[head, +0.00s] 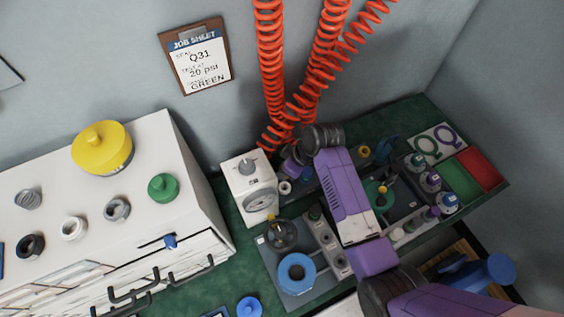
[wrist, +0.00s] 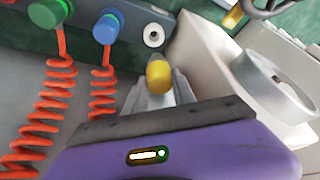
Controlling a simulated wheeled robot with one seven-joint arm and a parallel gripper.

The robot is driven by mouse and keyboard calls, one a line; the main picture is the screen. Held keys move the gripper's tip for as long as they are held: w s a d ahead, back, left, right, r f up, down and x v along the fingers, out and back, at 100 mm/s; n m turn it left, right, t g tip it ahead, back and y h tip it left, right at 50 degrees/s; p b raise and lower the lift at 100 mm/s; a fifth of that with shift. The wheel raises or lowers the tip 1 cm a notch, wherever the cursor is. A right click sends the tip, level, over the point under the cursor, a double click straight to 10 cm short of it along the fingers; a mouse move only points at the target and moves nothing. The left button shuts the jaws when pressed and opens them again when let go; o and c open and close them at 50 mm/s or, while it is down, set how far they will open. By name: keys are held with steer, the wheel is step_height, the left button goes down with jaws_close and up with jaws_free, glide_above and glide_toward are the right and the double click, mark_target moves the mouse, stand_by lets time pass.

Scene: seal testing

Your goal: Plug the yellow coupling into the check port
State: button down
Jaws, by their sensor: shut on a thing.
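In the wrist view the yellow coupling (wrist: 158,76) sits between the grey fingers of my gripper (wrist: 158,92), which is shut on it. Its grey tip points up the picture towards a white-ringed port (wrist: 154,36) with a dark hole, which looks like the check port, on a dark blue-grey rail. The tip appears just short of the ring; I cannot tell the exact gap. In the head view my gripper (head: 292,164) is beside the white gauge box, with a white ring (head: 285,187) just below it. The coupling is hidden there.
The white gauge box (head: 250,186) stands close beside my gripper. Green (wrist: 48,12) and blue (wrist: 106,27) couplings with coiled red hoses sit at the rail, left of the port. Orange coiled hoses (head: 272,70) hang behind. A blue ring (head: 296,273) and valve lie in front.

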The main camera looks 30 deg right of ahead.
steer(key=shift+f+b, duration=2.6)
steer(key=shift+f, duration=0.1)
steer(key=shift+p, duration=0.45)
steer(key=shift+f+b, duration=0.85)
steer(key=shift+f, duration=0.55)
steer(key=c, duration=0.9)
jaws_free()
steer(key=shift+c, duration=0.2)
steer(key=shift+s, duration=0.1)
steer(key=v, duration=0.7)
steer(key=shift+r, duration=0.4)
steer(key=shift+d, duration=0.1)
